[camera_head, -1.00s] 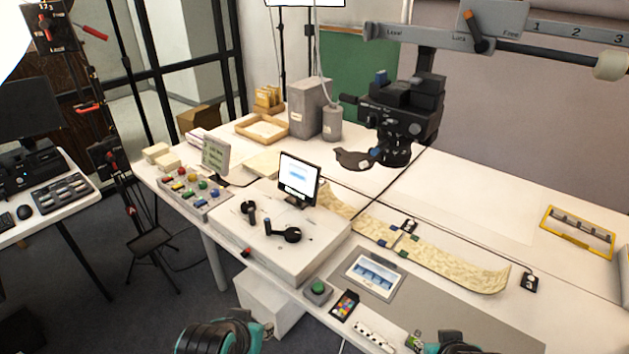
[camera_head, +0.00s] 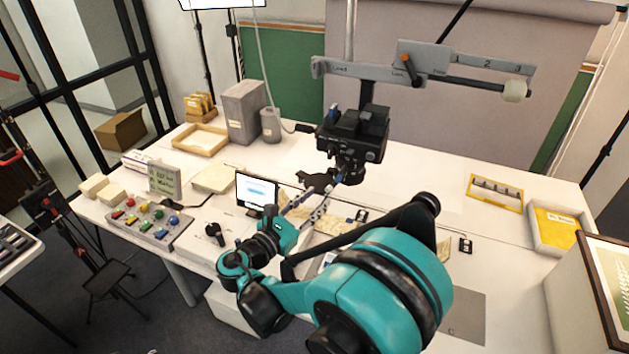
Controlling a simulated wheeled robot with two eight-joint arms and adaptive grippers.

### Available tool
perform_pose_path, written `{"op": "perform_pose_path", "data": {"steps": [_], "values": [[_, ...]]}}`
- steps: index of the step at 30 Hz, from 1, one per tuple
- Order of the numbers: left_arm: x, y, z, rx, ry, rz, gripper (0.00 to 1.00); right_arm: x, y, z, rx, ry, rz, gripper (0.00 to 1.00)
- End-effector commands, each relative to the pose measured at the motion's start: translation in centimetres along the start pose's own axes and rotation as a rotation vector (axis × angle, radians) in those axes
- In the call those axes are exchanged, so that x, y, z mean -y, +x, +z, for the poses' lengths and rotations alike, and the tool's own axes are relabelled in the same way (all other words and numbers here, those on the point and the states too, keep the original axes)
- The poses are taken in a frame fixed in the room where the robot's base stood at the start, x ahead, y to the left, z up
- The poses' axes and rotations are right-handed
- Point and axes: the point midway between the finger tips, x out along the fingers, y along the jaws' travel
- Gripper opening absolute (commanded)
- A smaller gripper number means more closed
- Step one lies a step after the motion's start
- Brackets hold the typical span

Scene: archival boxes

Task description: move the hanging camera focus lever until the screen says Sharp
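The black hanging camera (camera_head: 352,135) hangs over the table from a grey rail arm. A dark lever-like piece (camera_head: 312,179) sticks out left at lens height. My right arm reaches up from the lower right, and my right gripper (camera_head: 312,196) is just below and in front of that piece. Its fingers are small and overlap the dark parts, so I cannot tell whether they touch it or are closed. The small screen (camera_head: 256,190) stands left of the gripper, white with a blue band; its text is unreadable. My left gripper is out of view.
A button panel (camera_head: 147,226) and a small sign (camera_head: 164,181) stand at the left. A wooden tray (camera_head: 201,140) and grey box (camera_head: 242,110) are at the back. A yellow frame (camera_head: 496,193) lies right. My arm hides much of the table's front.

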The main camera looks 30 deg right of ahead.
Motion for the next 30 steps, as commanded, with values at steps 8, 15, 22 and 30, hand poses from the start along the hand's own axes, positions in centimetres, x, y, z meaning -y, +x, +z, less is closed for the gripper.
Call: {"op": "perform_pose_path", "data": {"steps": [8, 15, 22, 30], "values": [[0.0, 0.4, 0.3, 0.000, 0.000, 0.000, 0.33, 0.2, 4.7, -0.1, -0.002, 0.002, -0.004, 0.33], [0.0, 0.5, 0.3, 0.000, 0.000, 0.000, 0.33, 0.1, 6.9, -0.1, -0.003, 0.003, -0.001, 0.33], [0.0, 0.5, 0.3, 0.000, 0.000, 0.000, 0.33, 0.0, 7.1, -0.1, -0.004, 0.003, 0.000, 0.33], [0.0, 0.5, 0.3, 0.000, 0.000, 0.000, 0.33, 0.0, 7.1, -0.1, -0.004, 0.003, 0.000, 0.00]]}}
